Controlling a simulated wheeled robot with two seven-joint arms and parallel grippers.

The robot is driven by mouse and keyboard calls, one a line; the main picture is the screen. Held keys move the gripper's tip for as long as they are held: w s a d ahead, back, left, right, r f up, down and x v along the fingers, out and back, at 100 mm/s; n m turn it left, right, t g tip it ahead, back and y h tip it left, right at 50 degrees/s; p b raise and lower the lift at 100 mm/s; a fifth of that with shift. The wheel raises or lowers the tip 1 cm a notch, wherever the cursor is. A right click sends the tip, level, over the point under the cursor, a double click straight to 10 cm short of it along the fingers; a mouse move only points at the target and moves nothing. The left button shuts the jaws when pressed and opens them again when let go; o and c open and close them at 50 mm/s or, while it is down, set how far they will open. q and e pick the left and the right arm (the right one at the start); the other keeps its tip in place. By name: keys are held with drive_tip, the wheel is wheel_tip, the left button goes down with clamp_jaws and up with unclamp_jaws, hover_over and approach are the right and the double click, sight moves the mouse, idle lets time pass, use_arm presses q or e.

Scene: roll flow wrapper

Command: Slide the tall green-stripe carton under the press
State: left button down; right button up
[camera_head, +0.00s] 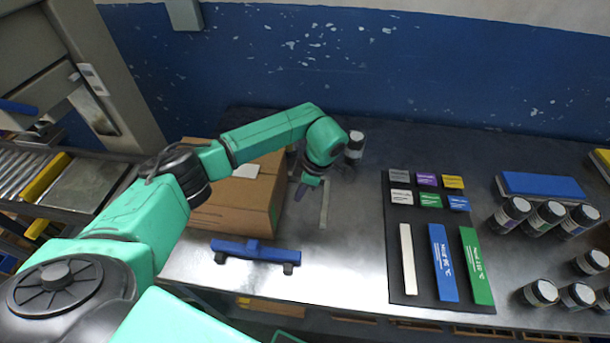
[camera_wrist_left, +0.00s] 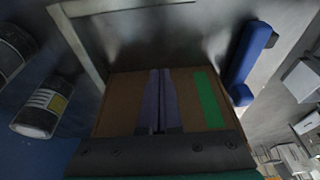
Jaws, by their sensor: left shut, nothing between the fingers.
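The brown carton (camera_head: 240,205) stands on the left part of the metal table, with a green stripe at its right edge and a pale label on top. In the left wrist view, the carton (camera_wrist_left: 120,100) and its green stripe (camera_wrist_left: 208,98) lie just beyond my fingers. My left gripper (camera_head: 301,190) is shut and empty at the carton's right side; its fingers (camera_wrist_left: 160,92) overlap the carton's face in the wrist view. I cannot tell whether they touch it. My left arm hides part of the carton. My right gripper is out of view.
A grey machine (camera_head: 90,75) with a roller conveyor (camera_head: 18,175) and yellow rails stands left; I cannot tell if it is the press. A blue-handled bar (camera_head: 256,252) lies before the carton. A jar (camera_head: 355,146) stands behind the gripper. A dark mat (camera_head: 395,270) with coloured blocks lies right.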

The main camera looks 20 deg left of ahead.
use_arm(q)
drive_tip(key=a+p, duration=0.1)
drive_tip(key=s+a+p, duration=0.1)
drive_tip(key=a, duration=0.1)
drive_tip(key=shift+a, duration=0.2)
drive_tip(key=shift+a+f, duration=0.1)
drive_tip(key=shift+a, duration=0.05)
drive_tip(key=shift+f, duration=0.1)
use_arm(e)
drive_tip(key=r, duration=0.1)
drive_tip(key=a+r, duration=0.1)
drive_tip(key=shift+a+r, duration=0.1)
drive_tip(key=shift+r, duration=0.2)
use_arm(q)
drive_tip(key=shift+a, duration=0.1)
